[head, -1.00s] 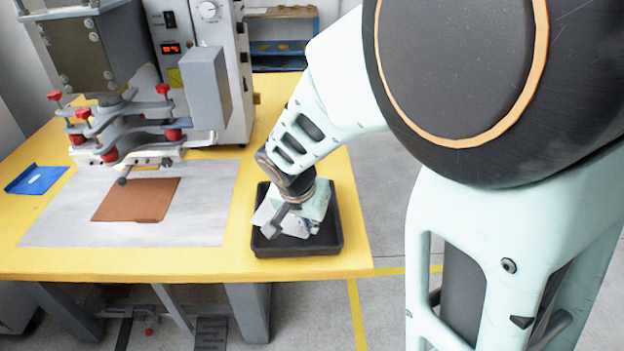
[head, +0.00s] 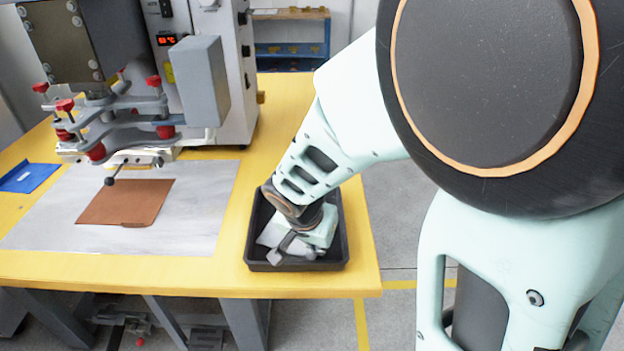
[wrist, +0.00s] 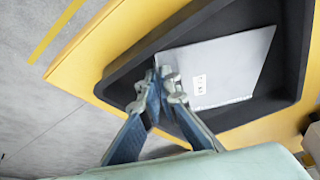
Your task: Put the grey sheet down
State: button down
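The grey sheet (wrist: 222,68) is a thin light-grey plate with a small white label, inside the outline of the black tray (wrist: 290,50) in the wrist view. My gripper (wrist: 160,82) has its fingertips close together at the sheet's near left corner, and they look shut on it. In the head view my gripper (head: 290,245) is low over the black tray (head: 339,225), and part of the sheet (head: 270,233) shows beside it. My wrist hides most of the sheet there. I cannot tell whether the sheet touches the tray floor.
The tray stands near the right front of the yellow table (head: 120,278). A brown sheet (head: 125,202) lies on a pale grey mat (head: 205,215) to the left, under the welding machine (head: 105,120) with red knobs. A blue piece (head: 28,177) lies at far left.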

jog(key=shift+f, duration=0.15)
jog(key=c, duration=2.2)
grip_release()
jog(key=shift+o, duration=0.2)
